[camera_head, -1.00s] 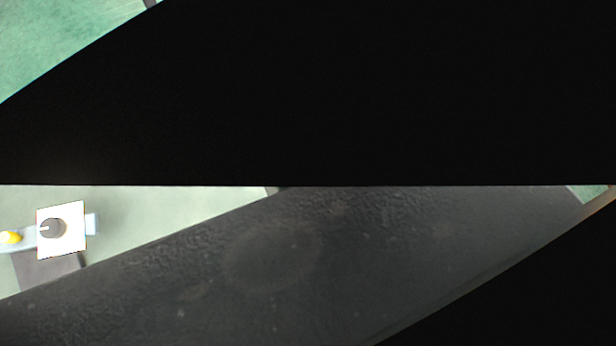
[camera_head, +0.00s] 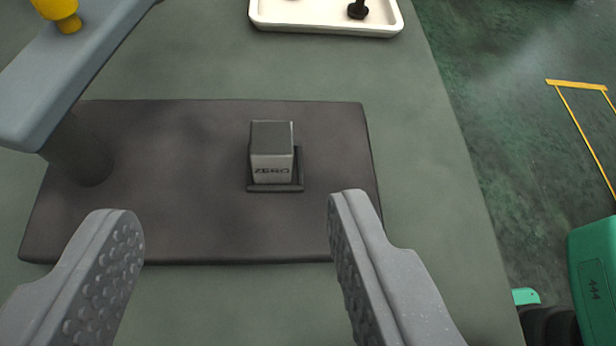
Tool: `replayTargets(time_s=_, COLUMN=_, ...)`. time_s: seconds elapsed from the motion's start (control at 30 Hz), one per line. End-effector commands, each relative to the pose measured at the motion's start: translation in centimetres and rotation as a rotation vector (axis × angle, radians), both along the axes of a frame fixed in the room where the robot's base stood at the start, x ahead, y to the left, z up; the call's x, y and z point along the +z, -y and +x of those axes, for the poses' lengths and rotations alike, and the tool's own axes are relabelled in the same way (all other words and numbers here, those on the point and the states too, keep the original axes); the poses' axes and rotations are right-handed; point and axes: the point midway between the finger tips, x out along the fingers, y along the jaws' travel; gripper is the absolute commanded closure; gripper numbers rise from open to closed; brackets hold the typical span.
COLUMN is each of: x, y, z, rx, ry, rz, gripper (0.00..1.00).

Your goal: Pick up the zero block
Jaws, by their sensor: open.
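The zero block (camera_head: 272,152) is a small grey metal cube with "ZERO" on its front face. It stands upright on a small dark square base (camera_head: 275,187) on a dark mat. My gripper (camera_head: 238,205) is open and empty, with one grey finger at the lower left and one at the lower right. The block lies ahead of the fingers, in the gap between them as seen in the picture, and clear of both.
The dark mat (camera_head: 200,225) lies on a grey-green table (camera_head: 420,150). A grey-blue arm with a yellow knob (camera_head: 56,8) overhangs the mat's left side. A white tray (camera_head: 325,25) holds a dark part at the back. Beyond the table's right edge is a green container (camera_head: 595,265).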

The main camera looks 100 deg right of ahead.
Motion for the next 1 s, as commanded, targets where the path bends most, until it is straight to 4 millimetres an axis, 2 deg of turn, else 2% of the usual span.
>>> replayTargets(time_s=0.03, x=-1.4, y=0.0, z=0.0, rx=-0.023, ry=0.003, rz=-0.016, gripper=0.49)
replayTargets(time_s=0.1, x=-2.3, y=0.0, z=-0.1, rx=-0.047, ry=0.014, rz=-0.035, gripper=0.49)
replayTargets(time_s=0.33, x=-3.4, y=1.0, z=-0.3, rx=-0.072, ry=0.026, rz=-0.049, gripper=0.49)
replayTargets(time_s=0.7, x=-6.5, y=6.3, z=-0.2, rx=-0.071, ry=0.025, rz=-0.047, gripper=0.49)
replayTargets(time_s=1.0, x=-7.6, y=8.1, z=-0.3, rx=-0.069, ry=0.024, rz=-0.047, gripper=0.49)
